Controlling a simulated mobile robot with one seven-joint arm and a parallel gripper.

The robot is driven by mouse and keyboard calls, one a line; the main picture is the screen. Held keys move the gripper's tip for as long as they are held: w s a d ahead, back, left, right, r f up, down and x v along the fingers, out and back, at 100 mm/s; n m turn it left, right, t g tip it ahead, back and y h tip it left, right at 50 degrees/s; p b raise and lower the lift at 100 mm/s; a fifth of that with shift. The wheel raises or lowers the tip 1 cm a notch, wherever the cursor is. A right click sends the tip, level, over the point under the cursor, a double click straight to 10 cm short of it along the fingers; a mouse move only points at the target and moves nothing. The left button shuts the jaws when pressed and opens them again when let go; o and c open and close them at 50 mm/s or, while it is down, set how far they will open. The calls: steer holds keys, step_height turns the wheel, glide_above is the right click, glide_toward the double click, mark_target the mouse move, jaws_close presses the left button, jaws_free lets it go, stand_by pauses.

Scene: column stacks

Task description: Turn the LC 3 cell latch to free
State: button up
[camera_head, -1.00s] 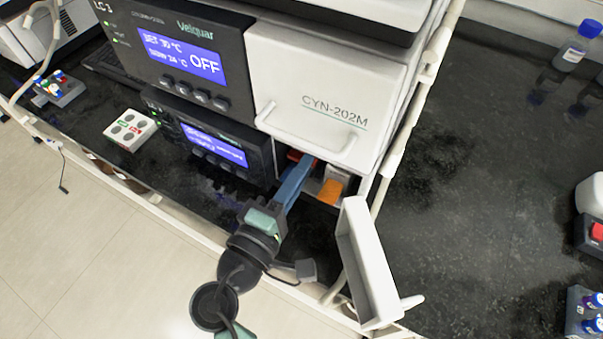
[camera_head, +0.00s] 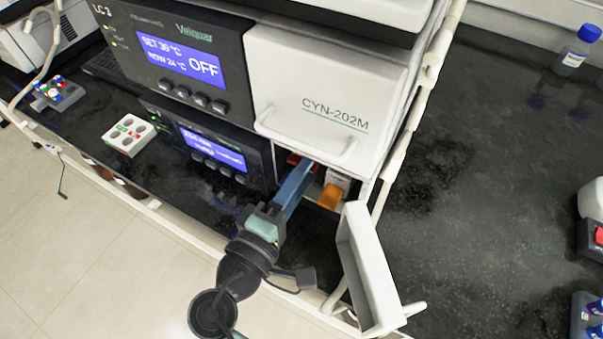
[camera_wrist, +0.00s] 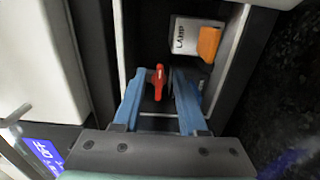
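The cell latch appears as a small red lever (camera_wrist: 158,80) inside the open compartment under the CYN-202M housing. In the wrist view it points roughly along the compartment. My gripper (camera_wrist: 159,80) reaches into the compartment with its two blue fingers apart, one on each side of the red lever. The right finger looks close to it; I cannot tell whether either finger touches. In the head view my gripper (camera_head: 303,172) enters below the white housing, and a bit of red (camera_head: 294,159) shows behind the fingers.
A white box labelled LAMP (camera_wrist: 186,37) with an orange part (camera_wrist: 208,44) sits right of the fingers. The compartment's side walls are close. An open white door (camera_head: 369,268) stands to the right. The LC 3 unit (camera_head: 180,60) reads OFF.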

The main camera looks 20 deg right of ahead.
steer(key=v, duration=1.3)
stand_by(0.4)
